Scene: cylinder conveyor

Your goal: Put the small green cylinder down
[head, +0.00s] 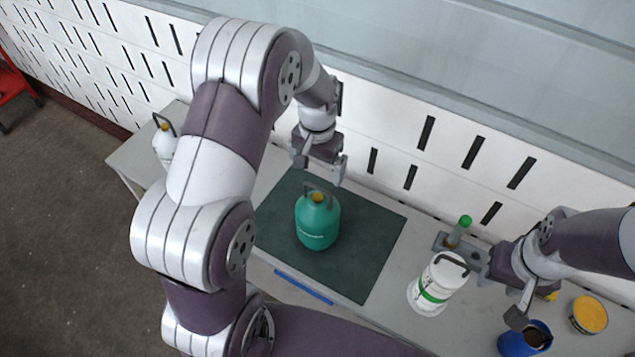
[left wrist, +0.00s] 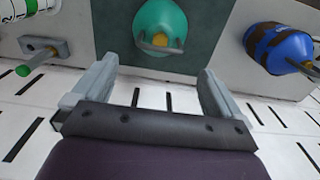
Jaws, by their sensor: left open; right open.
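The small green cylinder (head: 317,228) stands upright on the dark mat (head: 375,245), with a grey handle and a yellow valve on top. It also shows at the top of the left wrist view (left wrist: 158,22). My left gripper (head: 319,170) is open and empty, above and behind the cylinder and apart from it. In the left wrist view, its two fingers (left wrist: 160,68) have nothing between them. My right gripper (head: 496,287) is open at the right, beside a white cylinder with a green band (head: 427,293). I cannot tell whether they touch.
A green-topped piece (head: 459,230) stands in a grey block. A blue container (head: 516,342) and a yellow-topped can (head: 588,314) are at the right. A white cylinder (head: 163,147) stands at the left. The left wrist view shows a blue cylinder (left wrist: 285,45). A slotted wall (head: 400,160) runs behind.

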